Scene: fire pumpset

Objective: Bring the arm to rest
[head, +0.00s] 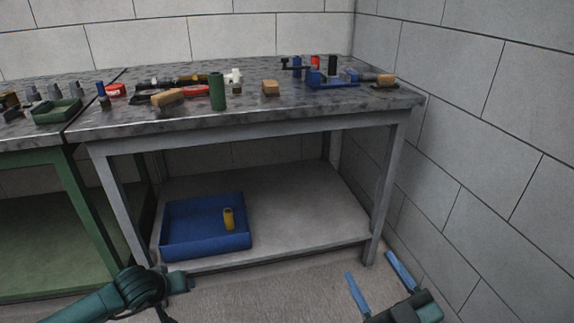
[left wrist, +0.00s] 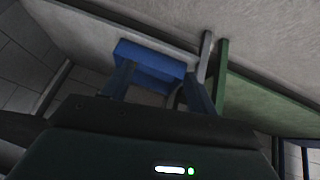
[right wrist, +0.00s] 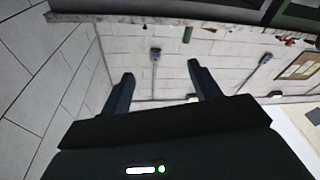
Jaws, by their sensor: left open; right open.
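My right gripper (head: 378,272) is at the lower right of the head view, in front of the workbench. Its two blue fingers are spread apart with nothing between them. It also shows open and empty in the right wrist view (right wrist: 157,82). My left arm comes in from the lower left of the head view, and its gripper is mostly cut off by the bottom edge. In the left wrist view my left gripper (left wrist: 160,85) has its fingers apart, with a blue tray (left wrist: 150,60) beyond them. I cannot see either gripper touching anything.
The workbench (head: 260,118) carries a green cylinder (head: 217,92), sponge-like blocks, a blue fixture (head: 332,83) and small tools. Its lower shelf (head: 300,205) holds the blue tray with a yellow cylinder (head: 228,218). A green bench stands at left, and a block wall (head: 490,150) closes the right side.

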